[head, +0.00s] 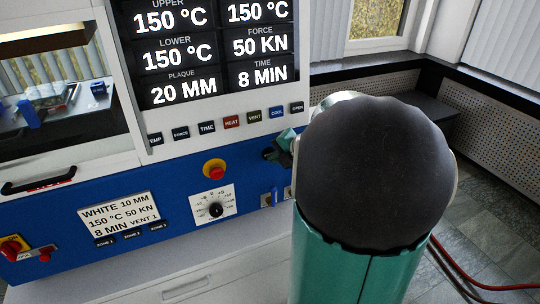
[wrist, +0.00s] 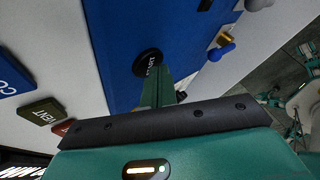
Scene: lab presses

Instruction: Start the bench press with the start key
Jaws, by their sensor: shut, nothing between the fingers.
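The bench press (head: 150,185) has a white upper housing and a blue lower panel. In the wrist view the round black start key (wrist: 146,60) sits on the blue panel, its white lettering partly covered by my fingers. My gripper (wrist: 156,76) is shut and empty, its green fingertips at the key's lower edge in that view. I cannot tell whether they touch it. In the head view my gripper (head: 284,148) is small and partly hidden by my arm, beside a dark round shape that looks like the start key (head: 269,154).
A row of small keys, including the red HEAT key (head: 231,122) and OPEN key (head: 297,107), runs above the blue panel. A red button on yellow (head: 215,170), a dial (head: 215,209) and a white placard (head: 118,216) are below. A blue lever (wrist: 221,51) is near the start key.

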